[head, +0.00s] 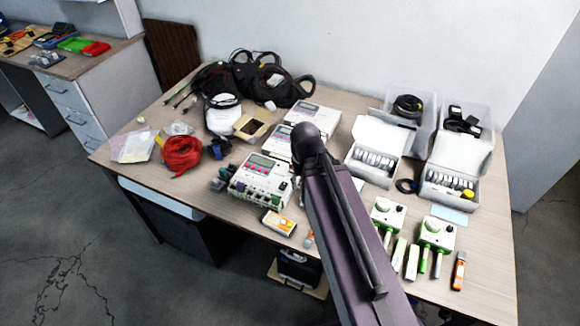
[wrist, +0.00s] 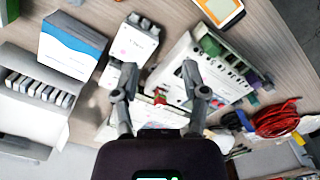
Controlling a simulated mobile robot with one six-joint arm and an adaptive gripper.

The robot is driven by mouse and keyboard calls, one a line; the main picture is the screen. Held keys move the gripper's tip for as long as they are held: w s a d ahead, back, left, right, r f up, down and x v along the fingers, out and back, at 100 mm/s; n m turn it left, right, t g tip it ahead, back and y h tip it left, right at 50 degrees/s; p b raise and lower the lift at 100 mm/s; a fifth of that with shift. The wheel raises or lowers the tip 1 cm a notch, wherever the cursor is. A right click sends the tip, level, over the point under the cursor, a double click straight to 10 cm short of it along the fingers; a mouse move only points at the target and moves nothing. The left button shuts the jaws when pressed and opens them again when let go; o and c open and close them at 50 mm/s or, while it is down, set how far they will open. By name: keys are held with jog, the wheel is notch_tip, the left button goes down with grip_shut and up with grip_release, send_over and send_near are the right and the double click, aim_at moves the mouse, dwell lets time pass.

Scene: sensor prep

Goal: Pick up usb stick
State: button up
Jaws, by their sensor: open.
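I cannot single out the usb stick with certainty in either view. A small orange and grey item (head: 308,238) lies near the table's front edge, left of my arm, too small to identify. My gripper (wrist: 160,70) is open, with its two fingers apart and nothing held between them. It points down over the white devices. A small red and green patch (wrist: 160,96) shows between the fingers, on or beside a white device; I cannot tell what it is. In the head view my arm hides the gripper and part of the table.
White instruments (head: 262,180) stand close by, with a yellow-orange meter (head: 278,222) in front. Red cable (head: 181,155) lies left. Open white boxes (head: 374,160) and clear bins (head: 408,115) stand right. A blue and white box (wrist: 72,46) is left of the fingers.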

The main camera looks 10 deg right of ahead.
jog(key=shift+o, duration=1)
jog(key=shift+w+d, duration=0.1)
jog(key=shift+d, duration=0.1)
jog(key=w+r+m+p, duration=0.2)
jog(key=w+m, duration=0.1)
jog(key=w, duration=0.5)
jog(key=w+r+m+p, duration=0.2)
jog(key=w+m, duration=0.2)
jog(key=w, duration=0.3)
jog(key=shift+w+d+r+p, duration=0.35)
jog(key=shift+w, duration=0.05)
notch_tip(320, 180, down, 9)
jog(key=b, duration=0.8)
jog(key=shift+r+b, duration=0.2)
jog(key=shift+b, duration=0.1)
jog(key=shift+f, duration=0.1)
jog(key=shift+a+f+b, duration=0.15)
jog(key=shift+f+b, duration=2.35)
jog(key=shift+b, duration=0.1)
jog(key=c, duration=0.9)
